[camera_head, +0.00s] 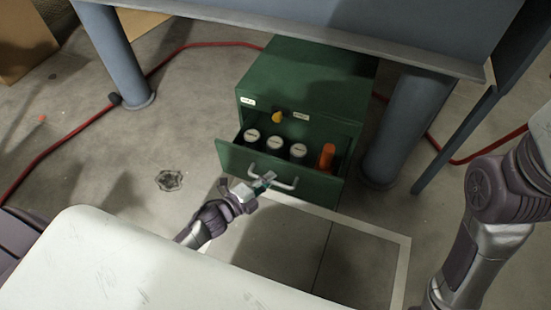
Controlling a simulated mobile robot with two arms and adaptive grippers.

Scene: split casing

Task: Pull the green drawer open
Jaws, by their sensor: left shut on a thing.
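The green drawer (240,159) is part of a green cabinet (310,75) on the floor and stands partly open. Several white-capped containers and one orange item (326,157) stand inside it. The drawer's grey handle (289,186) runs across its front. My left gripper (266,182) is shut on the left part of this handle, which its fingers partly hide. My right arm shows at the right edge, but its gripper is out of view.
Grey table legs (124,55) and (398,130) stand on both sides of the cabinet. A red hose (75,131) lies on the floor. A white surface (110,265) fills the lower left. The floor before the drawer is clear, with a pale marked outline (403,265).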

